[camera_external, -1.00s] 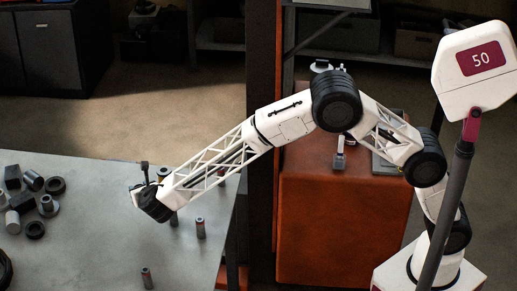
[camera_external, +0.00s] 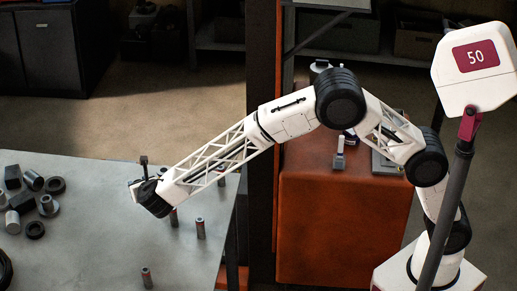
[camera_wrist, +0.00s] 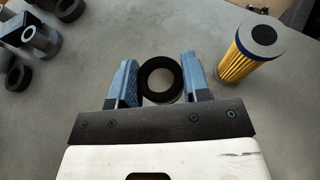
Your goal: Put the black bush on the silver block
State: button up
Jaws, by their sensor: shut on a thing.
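In the wrist view, the black bush (camera_wrist: 160,62) is a thick black ring with a pale opening, seen between the two blue fingers of my gripper (camera_wrist: 160,80). My gripper is shut on it, one finger on each side. In the external view, the wrist of my arm is over the grey table, but the fingers and the bush are hidden behind it. I cannot single out the silver block for sure; a cluster of grey and black parts (camera_external: 33,184) lies at the left of the table.
Dark and grey parts (camera_wrist: 16,77) lie at the upper left there. Upright pegs (camera_external: 200,229) stand near the table's right edge. The grey table (camera_external: 85,240) is bare in the middle.

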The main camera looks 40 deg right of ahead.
jog(key=shift+r, duration=0.15)
jog(key=shift+w+d+r+n+y, duration=0.15)
jog(key=shift+d+r+n+y, duration=0.2)
jog(key=shift+r, duration=0.4)
jog(key=shift+w+d+r+n+y, duration=0.15)
jog(key=shift+d+r+y, duration=0.25)
jog(key=shift+r, duration=0.35)
jog(key=shift+s+d+r+n+y, duration=0.8)
jog(key=shift+d+r+n+y, duration=1.3)
jog(key=shift+d+r, duration=1.2)
jog(key=s+d+f+n+g+y, duration=0.1)
jog(key=s+d+n+g+y, duration=0.1)
jog(key=s+d, duration=0.4)
jog(key=shift+d+f+n+g+y, duration=0.4)
jog(key=shift+d+n+y, duration=0.65)
jog(key=shift+d, duration=0.7)
jog(key=shift+s+d+f, duration=0.1)
jog(key=shift+d, duration=0.1)
jog(key=shift+f, duration=0.1)
jog(key=shift+w+d+m, duration=0.25)
jog(key=shift+d, duration=0.15)
